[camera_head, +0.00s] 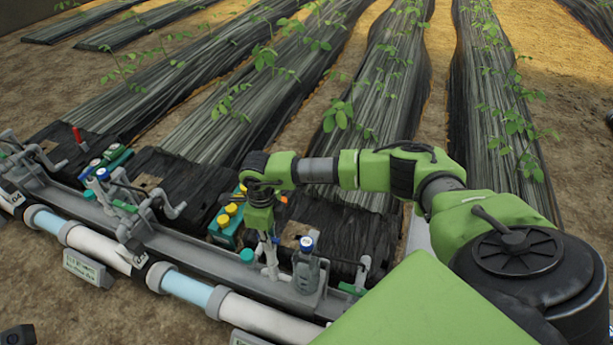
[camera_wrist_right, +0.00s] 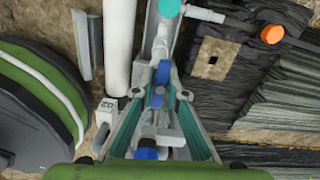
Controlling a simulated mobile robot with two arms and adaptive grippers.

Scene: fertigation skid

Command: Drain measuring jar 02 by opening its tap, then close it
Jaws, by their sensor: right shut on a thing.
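My right gripper (camera_head: 268,272) reaches down to the manifold beside a grey measuring jar with a blue cap (camera_head: 306,246). In the right wrist view the grey and teal fingers (camera_wrist_right: 160,85) are shut on a small blue tap handle (camera_wrist_right: 163,72). The fingers hide part of the tap body. A blue cap (camera_wrist_right: 147,153) shows low between the fingers. The liquid level in the jar and the tap's outlet cannot be made out. A white tag (camera_wrist_right: 106,106) beside the pipe bears small digits. My left gripper is not in view.
A white pipe (camera_head: 262,315) and grey rail (camera_head: 200,258) run along the front. Similar fittings with blue and teal caps stand to the left, one near a red handle (camera_head: 77,134). A teal box with yellow caps (camera_head: 224,226) is close to my gripper. Black-covered plant rows lie behind.

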